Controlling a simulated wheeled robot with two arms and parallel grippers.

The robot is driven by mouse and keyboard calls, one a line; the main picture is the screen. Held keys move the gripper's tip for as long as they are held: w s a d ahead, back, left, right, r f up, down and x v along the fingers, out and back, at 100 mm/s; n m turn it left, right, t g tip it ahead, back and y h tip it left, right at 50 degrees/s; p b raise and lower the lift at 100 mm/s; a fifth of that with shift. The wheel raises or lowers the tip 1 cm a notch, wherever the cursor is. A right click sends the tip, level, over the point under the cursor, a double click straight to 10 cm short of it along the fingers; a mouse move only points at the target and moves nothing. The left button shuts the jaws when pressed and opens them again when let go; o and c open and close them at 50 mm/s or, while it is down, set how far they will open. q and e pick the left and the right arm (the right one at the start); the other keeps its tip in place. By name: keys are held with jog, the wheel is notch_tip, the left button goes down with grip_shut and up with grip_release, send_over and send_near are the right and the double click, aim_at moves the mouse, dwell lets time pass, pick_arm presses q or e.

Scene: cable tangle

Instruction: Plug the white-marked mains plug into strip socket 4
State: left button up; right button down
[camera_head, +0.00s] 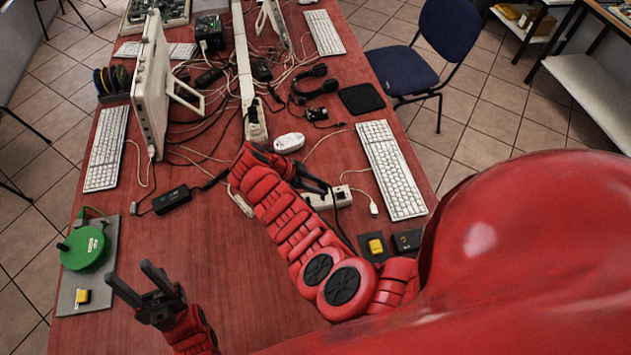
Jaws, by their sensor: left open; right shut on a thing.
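My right arm reaches up the middle of the table, and its dark gripper (318,187) points right at the arm's far end. It is shut on a small dark thing, apparently a plug, mostly hidden by the fingers. I cannot make out a white mark on it. A white power strip (343,196) lies right beside and below this gripper. Its socket numbers cannot be read, and the arm and gripper cover part of it. A black cable runs down from there. My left gripper (147,285) is open and empty above the table's near left part.
A green reel (84,248) on a grey plate stands at the left edge. Keyboards (391,170), a monitor (150,85), a black adapter (172,199), a white mouse (289,142) and tangled cables crowd the far table. The red tabletop (150,235) is mostly clear at near centre-left.

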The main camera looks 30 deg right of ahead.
jog(key=shift+f+b, duration=0.5)
jog(key=shift+f, duration=0.45)
jog(key=shift+r, duration=0.1)
jog(key=shift+s, duration=0.1)
jog(key=shift+b, duration=0.4)
jog(key=shift+b, duration=0.45)
jog(key=shift+f+b, duration=1.2)
jog(key=shift+b, duration=0.5)
